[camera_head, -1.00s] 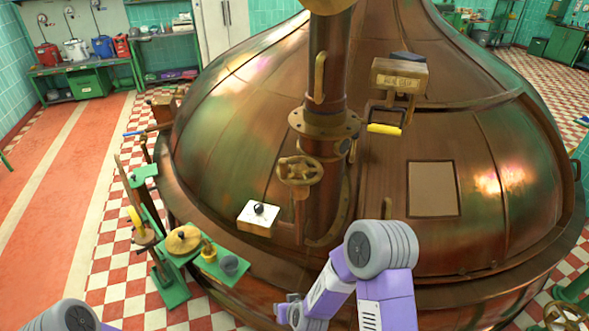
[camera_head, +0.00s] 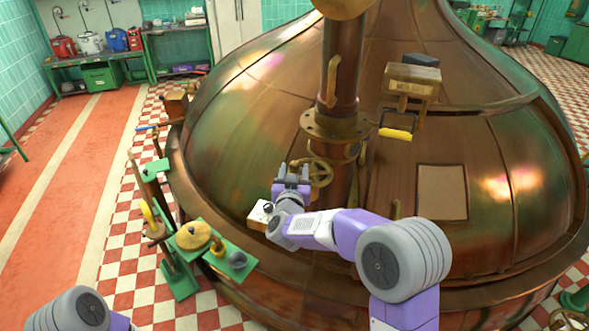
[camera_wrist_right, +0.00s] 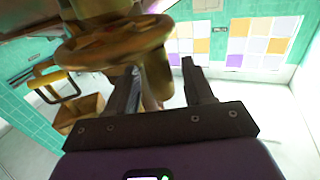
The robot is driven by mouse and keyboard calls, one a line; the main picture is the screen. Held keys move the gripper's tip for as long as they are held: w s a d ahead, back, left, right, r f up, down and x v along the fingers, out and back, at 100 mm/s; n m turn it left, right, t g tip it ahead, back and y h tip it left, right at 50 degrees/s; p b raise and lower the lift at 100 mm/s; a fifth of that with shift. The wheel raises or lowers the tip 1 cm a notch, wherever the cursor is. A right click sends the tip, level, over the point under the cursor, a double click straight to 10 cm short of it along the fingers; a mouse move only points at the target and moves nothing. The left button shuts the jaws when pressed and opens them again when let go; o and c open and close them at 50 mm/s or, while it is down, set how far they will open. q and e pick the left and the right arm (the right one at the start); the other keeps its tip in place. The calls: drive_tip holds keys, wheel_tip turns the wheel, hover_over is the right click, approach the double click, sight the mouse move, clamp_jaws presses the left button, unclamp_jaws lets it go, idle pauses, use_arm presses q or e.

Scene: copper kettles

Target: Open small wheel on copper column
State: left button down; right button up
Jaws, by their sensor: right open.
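The small brass wheel (camera_head: 320,172) is mounted on the front of the copper column (camera_head: 343,85), below its flange. In the head view my right gripper (camera_head: 293,173) is at the wheel's left side and hides part of it. In the right wrist view the wheel (camera_wrist_right: 115,40) is large at the upper left. My right gripper's two dark fingers (camera_wrist_right: 165,82) stand apart there, and nothing is clearly held between them. I cannot tell whether a finger touches the rim. My left gripper is out of view; only part of my left arm shows at the bottom left.
The large copper kettle (camera_head: 240,130) fills the middle. A white box with a black knob (camera_head: 262,213) is partly hidden beside my right wrist. A yellow-handled lever (camera_head: 395,133) hangs right of the column. Green stands (camera_head: 205,250) with brass parts are at the lower left.

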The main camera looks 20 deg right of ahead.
drive_tip(key=shift+w+d, duration=0.2)
drive_tip(key=shift+w, duration=0.3)
clamp_jaws()
